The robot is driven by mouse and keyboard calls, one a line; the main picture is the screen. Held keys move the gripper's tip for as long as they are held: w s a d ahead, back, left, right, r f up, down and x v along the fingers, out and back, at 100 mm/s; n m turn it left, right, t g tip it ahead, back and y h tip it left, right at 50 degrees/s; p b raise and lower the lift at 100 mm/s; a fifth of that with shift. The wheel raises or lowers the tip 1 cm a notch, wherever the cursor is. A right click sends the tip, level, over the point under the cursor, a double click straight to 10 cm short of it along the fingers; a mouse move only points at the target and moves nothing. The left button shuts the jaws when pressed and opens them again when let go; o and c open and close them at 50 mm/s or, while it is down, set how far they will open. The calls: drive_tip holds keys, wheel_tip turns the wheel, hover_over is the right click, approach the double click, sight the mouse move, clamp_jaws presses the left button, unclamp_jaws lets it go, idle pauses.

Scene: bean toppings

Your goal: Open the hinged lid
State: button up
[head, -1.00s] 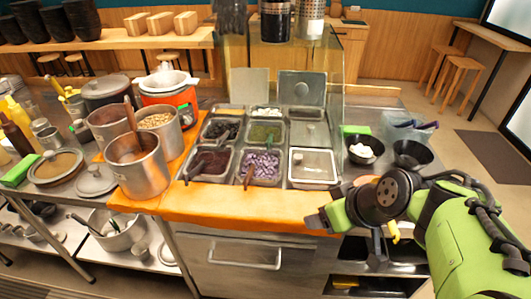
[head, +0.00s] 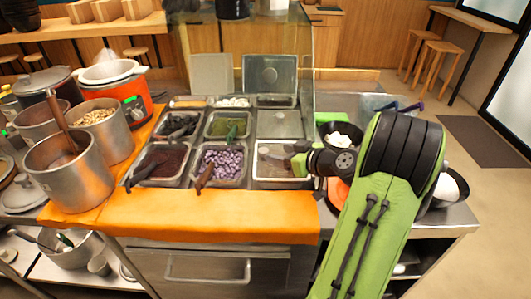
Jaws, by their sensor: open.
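A counter topping station holds several metal pans. Two lids stand upright at the back, a left one (head: 212,75) and a right one (head: 270,75). My gripper (head: 291,157) is open and empty, over the right part of the front-right lid. I cannot tell whether it touches the lid. My gripper and arm hide the lid's right side, and its handle cannot be made out.
Open pans hold chopped purple onion (head: 222,163) and dark beans (head: 165,166). An orange cloth (head: 230,222) runs along the front edge. A tall steel pot (head: 72,172) stands left. A glass panel (head: 300,60) rises behind. A black bowl (head: 341,137) sits right.

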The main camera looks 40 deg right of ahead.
sight(264, 150)
drive_tip(key=x, duration=0.6)
drive_tip(key=shift+w+a, duration=0.15)
drive_tip(key=shift+w, duration=0.2)
clamp_jaws()
